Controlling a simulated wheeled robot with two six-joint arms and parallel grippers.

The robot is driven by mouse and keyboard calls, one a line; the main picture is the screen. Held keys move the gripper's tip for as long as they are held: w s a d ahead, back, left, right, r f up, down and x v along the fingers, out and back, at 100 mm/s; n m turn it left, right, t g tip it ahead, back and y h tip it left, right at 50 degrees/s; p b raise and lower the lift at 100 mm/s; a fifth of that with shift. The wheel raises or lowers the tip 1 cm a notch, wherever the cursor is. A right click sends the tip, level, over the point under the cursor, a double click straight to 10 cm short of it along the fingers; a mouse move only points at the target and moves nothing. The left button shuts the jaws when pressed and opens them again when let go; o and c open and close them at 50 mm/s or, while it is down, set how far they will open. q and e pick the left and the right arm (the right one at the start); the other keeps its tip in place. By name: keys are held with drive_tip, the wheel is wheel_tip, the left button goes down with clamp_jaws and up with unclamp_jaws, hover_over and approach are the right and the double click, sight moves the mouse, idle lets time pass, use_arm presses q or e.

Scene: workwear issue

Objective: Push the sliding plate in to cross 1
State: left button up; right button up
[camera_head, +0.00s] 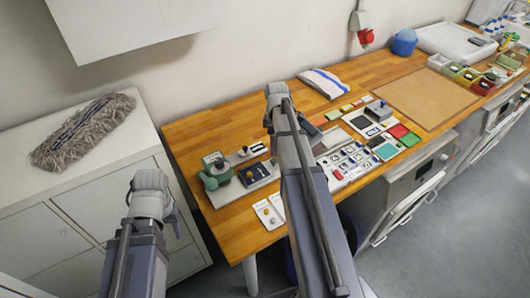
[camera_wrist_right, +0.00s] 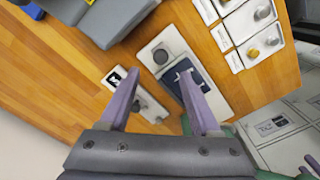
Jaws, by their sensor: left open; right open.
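A light plate with a round grey knob (camera_wrist_right: 160,54) lies beside a dark blue panel (camera_wrist_right: 194,82) with thin pale lines in the right wrist view. The panel also shows in the head view (camera_head: 256,172), on a pale base beside the green device (camera_head: 214,168). I cannot tell for sure which part slides or where cross 1 is. My right gripper (camera_wrist_right: 158,76) is open and empty above this fixture, one finger overlapping the panel in the picture; contact is unclear. My left gripper (camera_head: 172,224) is left of the table, its fingers mostly hidden.
A second pale strip with a knob (camera_wrist_right: 142,104) and a black tile (camera_wrist_right: 115,78) lies beside the fixture. Trays and coloured tiles (camera_head: 398,131) fill the middle. A brown mat (camera_head: 425,97) lies bare further right.

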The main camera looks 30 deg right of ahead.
sight(274, 160)
drive_tip(key=shift+f, duration=0.1)
wheel_tip(274, 160, down, 8)
drive_tip(key=b, duration=0.8)
drive_tip(key=shift+r, duration=0.2)
clamp_jaws()
idle(1.0)
